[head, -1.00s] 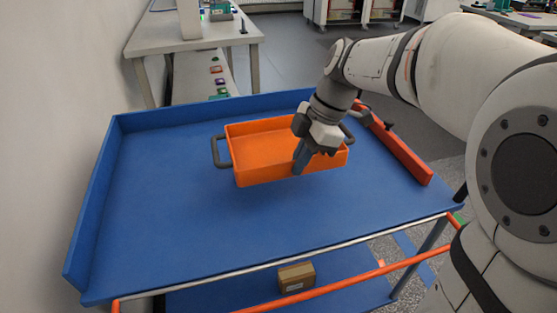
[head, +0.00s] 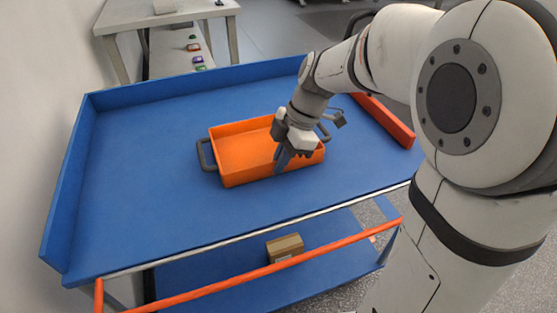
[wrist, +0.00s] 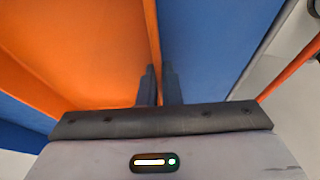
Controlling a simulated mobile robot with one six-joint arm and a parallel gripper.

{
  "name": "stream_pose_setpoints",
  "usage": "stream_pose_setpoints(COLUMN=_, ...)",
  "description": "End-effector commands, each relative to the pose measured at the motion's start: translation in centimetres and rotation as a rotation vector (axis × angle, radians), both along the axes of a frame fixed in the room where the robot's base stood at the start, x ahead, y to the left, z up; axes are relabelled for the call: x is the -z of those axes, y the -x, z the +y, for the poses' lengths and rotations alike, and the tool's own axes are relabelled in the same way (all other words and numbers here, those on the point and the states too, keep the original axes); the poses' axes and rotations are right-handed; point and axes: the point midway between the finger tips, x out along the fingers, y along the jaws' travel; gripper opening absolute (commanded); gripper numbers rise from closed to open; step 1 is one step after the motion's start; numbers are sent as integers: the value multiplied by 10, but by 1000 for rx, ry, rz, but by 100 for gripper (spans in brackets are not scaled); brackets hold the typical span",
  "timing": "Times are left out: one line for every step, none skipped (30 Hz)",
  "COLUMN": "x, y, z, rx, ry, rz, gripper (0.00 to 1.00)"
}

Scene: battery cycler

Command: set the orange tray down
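The orange tray (head: 240,172) is a shallow open box with dark handles at its left and right ends. It is level over the middle of the blue cart top (head: 140,200), and I cannot tell whether its underside touches. My gripper (head: 283,160) points down at the tray's near wall, right of its middle. In the wrist view the two dark fingers (wrist: 159,88) stand close on either side of the orange wall (wrist: 155,40), gripping it. The tray (wrist: 85,50) looks empty where its inside shows.
The cart has a raised blue rim (head: 70,170) at left and back. An orange bar (head: 385,120) lies along its right side. A cardboard box (head: 285,247) is on the lower shelf, behind an orange rail (head: 250,275). Bare cart top surrounds the tray.

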Motion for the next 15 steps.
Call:
stream_pose_setpoints(x=3, y=0, z=0, rx=1, ry=-1, rz=-2, gripper=0)
stream_pose_setpoints(x=4, y=0, z=0, rx=1, ry=-1, rz=-2, gripper=0)
stream_pose_setpoints(x=2, y=0, z=0, rx=0, ry=0, rz=0, gripper=8)
stream_pose_setpoints(x=2, y=0, z=0, rx=0, ry=0, rz=0, gripper=10)
stream_pose_setpoints(x=2, y=0, z=0, rx=1, ry=0, rz=0, gripper=13)
stream_pose_setpoints(x=2, y=0, z=0, rx=1, ry=0, rz=0, gripper=16)
stream_pose_setpoints(x=2, y=0, z=0, rx=1, ry=0, rz=0, gripper=18)
stream_pose_setpoints(x=2, y=0, z=0, rx=1, ry=0, rz=0, gripper=21)
stream_pose_setpoints(x=2, y=0, z=0, rx=1, ry=0, rz=0, gripper=24)
stream_pose_setpoints(x=2, y=0, z=0, rx=1, ry=0, rz=0, gripper=26)
stream_pose_setpoints(x=2, y=0, z=0, rx=1, ry=0, rz=0, gripper=26)
stream_pose_setpoints(x=2, y=0, z=0, rx=1, ry=0, rz=0, gripper=26)
stream_pose_setpoints(x=2, y=0, z=0, rx=1, ry=0, rz=0, gripper=26)
stream_pose_setpoints(x=2, y=0, z=-1, rx=1, ry=0, rz=0, gripper=26)
stream_pose_setpoints(x=2, y=0, z=-1, rx=1, ry=0, rz=0, gripper=26)
